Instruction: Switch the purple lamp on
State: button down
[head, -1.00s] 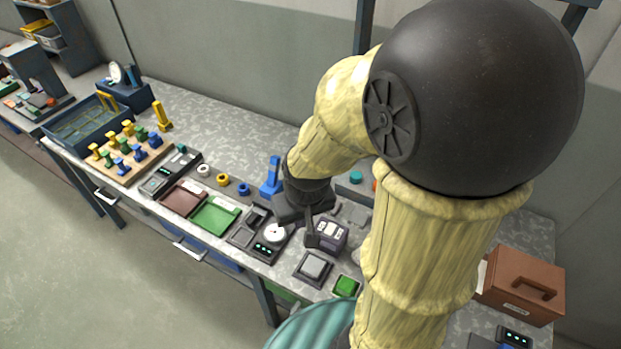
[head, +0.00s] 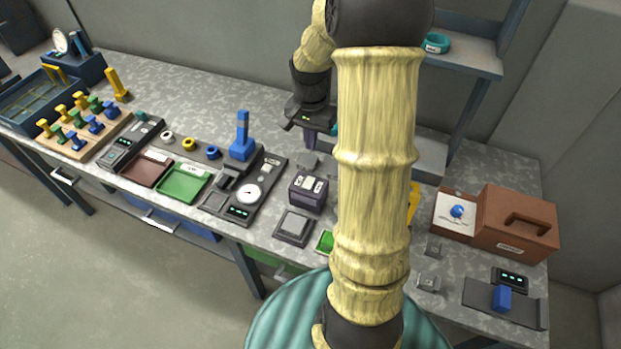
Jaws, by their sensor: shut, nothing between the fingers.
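I cannot clearly pick out a purple lamp. A dark purple box (head: 307,192) with pale panels on top stands on the bench at the middle; I cannot tell whether it is the lamp or its switch box. My gripper (head: 307,143) hangs behind this box, apart from it in the picture, below my wrist with its small lit strip. Its fingers are small and partly lost against the bench, and they look shut and empty. My arm hides part of the bench to the right of the box.
A grey square pad (head: 294,226) lies in front of the box. A scale with a dial (head: 247,193) and a blue upright block (head: 242,140) stand left. A brown case (head: 517,222) is at the right. A shelf (head: 465,50) rises behind.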

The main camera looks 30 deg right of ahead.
aim_at(311, 183)
notch_tip(311, 183, down, 14)
jog(key=shift+w+f+p, duration=0.1)
jog(key=shift+p, duration=0.75)
jog(key=shift+d, duration=0.1)
